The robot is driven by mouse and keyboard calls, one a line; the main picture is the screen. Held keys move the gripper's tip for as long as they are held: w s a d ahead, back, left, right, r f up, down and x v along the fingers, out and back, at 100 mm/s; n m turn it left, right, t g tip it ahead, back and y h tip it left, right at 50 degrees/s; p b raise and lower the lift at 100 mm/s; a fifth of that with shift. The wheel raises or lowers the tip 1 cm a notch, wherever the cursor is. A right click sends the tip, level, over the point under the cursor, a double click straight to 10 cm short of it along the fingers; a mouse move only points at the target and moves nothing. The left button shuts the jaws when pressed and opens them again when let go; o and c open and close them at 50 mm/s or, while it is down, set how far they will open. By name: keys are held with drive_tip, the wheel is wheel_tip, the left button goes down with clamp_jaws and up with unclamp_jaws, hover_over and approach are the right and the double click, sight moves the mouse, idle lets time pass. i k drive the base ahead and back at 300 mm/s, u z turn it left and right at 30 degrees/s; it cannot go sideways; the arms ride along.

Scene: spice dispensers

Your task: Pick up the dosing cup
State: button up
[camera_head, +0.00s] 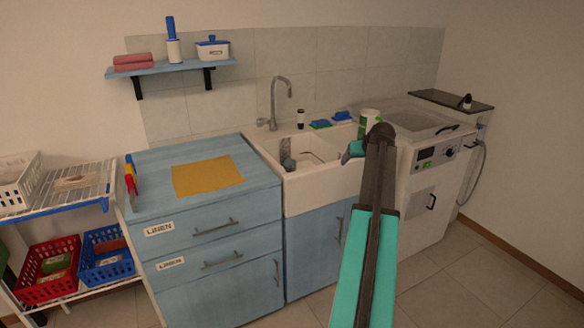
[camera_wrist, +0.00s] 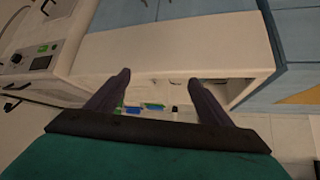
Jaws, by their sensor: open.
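I cannot pick out a dosing cup for certain in either view. My gripper (camera_wrist: 155,82) is open and empty, its two dark fingers spread in the wrist view. In the head view its teal end (camera_head: 352,152) is over the right side of the white sink (camera_head: 318,196), and its fingers are too small to make out. A small dark-topped bottle (camera_head: 300,118) stands on the sink's back ledge. A green and white container (camera_head: 368,120) is partly hidden behind my arm. A small dark object (camera_head: 467,101) stands on the dark shelf at the right.
Sponges (camera_head: 320,124) lie by the tap (camera_head: 274,104). An unclear greyish item (camera_head: 287,160) is in the sink. A yellow cloth (camera_head: 207,176) lies on the blue cabinet (camera_head: 258,172). A white appliance (camera_head: 426,190) stands right, a rack with baskets (camera_head: 50,272) left.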

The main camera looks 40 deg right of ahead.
sight(290, 168)
drive_tip(key=i, duration=1.2)
drive_tip(key=u, duration=0.05)
